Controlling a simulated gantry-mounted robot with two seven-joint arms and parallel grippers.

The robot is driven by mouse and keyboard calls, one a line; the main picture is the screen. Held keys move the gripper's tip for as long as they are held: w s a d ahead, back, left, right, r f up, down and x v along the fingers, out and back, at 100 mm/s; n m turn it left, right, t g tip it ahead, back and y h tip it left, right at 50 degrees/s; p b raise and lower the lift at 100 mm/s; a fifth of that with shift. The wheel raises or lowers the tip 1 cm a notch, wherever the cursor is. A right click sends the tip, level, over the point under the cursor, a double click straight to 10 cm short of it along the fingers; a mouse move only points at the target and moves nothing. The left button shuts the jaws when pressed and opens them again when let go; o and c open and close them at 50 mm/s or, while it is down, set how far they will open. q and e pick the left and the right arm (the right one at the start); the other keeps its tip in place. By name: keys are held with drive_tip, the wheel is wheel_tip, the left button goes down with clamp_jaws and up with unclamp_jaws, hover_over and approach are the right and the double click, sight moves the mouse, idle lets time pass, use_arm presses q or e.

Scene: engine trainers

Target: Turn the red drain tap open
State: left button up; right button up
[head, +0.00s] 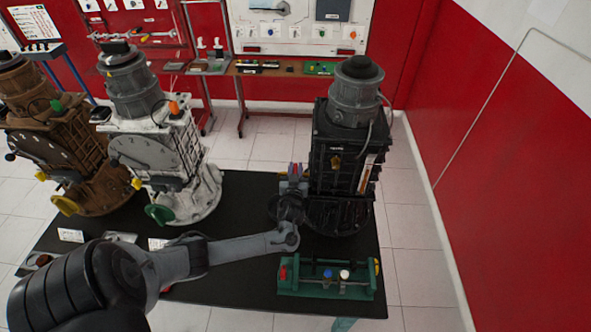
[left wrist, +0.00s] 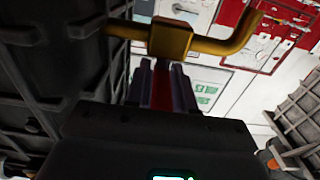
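The black engine trainer (head: 335,150) stands upright on the dark table, right of centre. My left gripper (head: 295,172) reaches in beside its left side, with its wrist over the table. In the left wrist view, the two purple-grey fingers (left wrist: 162,88) point away from the camera, with a dark red piece, apparently the red drain tap (left wrist: 161,92), between them. The red fills the space between the fingers with no clear gap. A brass bar with a square hub (left wrist: 171,38) crosses just beyond the fingertips. My right gripper is not in view.
White (head: 150,150) and brown (head: 45,130) engine trainers stand to the left. A green rack (head: 325,287) with small items sits at the table's front right. Bare black tabletop (head: 235,215) lies between the white and black engines.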

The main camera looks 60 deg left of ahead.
use_arm(q)
clamp_jaws()
